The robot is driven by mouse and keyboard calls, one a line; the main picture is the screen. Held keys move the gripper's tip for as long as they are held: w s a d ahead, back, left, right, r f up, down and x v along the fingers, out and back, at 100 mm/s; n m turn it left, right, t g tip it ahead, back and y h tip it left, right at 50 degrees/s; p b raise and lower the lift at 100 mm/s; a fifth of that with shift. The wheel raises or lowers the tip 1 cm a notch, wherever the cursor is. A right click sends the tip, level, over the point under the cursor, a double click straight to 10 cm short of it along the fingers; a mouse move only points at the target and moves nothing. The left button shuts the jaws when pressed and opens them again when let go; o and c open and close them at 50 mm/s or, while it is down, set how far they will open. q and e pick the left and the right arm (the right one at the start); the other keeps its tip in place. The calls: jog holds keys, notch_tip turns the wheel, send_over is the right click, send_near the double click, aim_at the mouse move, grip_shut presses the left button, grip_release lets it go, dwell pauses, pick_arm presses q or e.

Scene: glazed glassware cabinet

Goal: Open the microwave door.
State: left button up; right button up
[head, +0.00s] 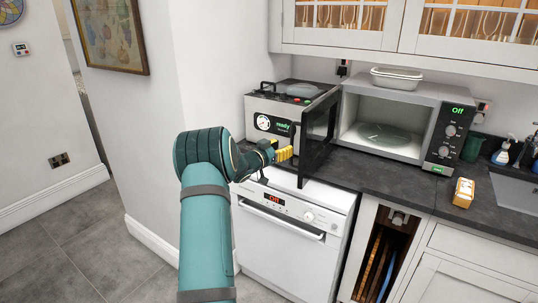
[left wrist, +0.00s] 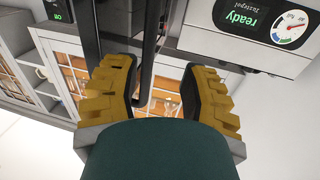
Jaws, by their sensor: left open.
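The microwave (head: 433,98) stands on the counter with its door (head: 319,132) swung wide open to the left. Its lit cavity and glass turntable (head: 384,135) show. My left gripper (head: 285,154), with yellow fingers, is at the outer face of the door, near its free edge. In the left wrist view the left gripper (left wrist: 165,95) is open. A dark bar, seemingly the door handle (left wrist: 147,75), reaches between its spread fingers, with gaps on both sides. I cannot tell whether a finger touches it. My right gripper is not in view.
A white dishwasher (head: 290,235) is below. A food carton (head: 463,192) and a sink (head: 515,190) are at the right.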

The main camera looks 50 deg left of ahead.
pick_arm(q)
jog(key=s+d, duration=0.1)
jog(key=s, duration=0.7)
jog(key=shift+d, duration=0.2)
jog(key=shift+w, duration=0.1)
jog(key=w+d+f+n+g+h, duration=0.1)
jog(key=w+d+f+g+h, duration=0.2)
jog(key=d+f, duration=0.95)
jog(key=w+d+f+n+g, duration=0.25)
jog(key=w+d+f, duration=0.25)
jog(key=d+f, duration=0.75)
jog(key=s+d+f+m+g+h, duration=0.1)
jog(key=s+d+f+g, duration=0.15)
jog(key=d, duration=0.45)
jog(key=s+d+f+g+h, duration=0.1)
jog(key=s+d, duration=0.3)
jog(key=d, duration=0.4)
jog(key=s+d+f+m+g+h, duration=0.1)
jog(key=s+d+f+g, duration=0.15)
jog(key=d, duration=0.45)
jog(key=s+d+f+m+g+h, duration=0.1)
jog(key=s+d+g, duration=0.4)
jog(key=s+d, duration=0.5)
jog(key=s+m, duration=0.1)
jog(key=s, duration=0.2)
jog(key=shift+s+d+f, duration=0.15)
jog(key=shift+s+d, duration=0.05)
jog(key=shift+a, duration=0.15)
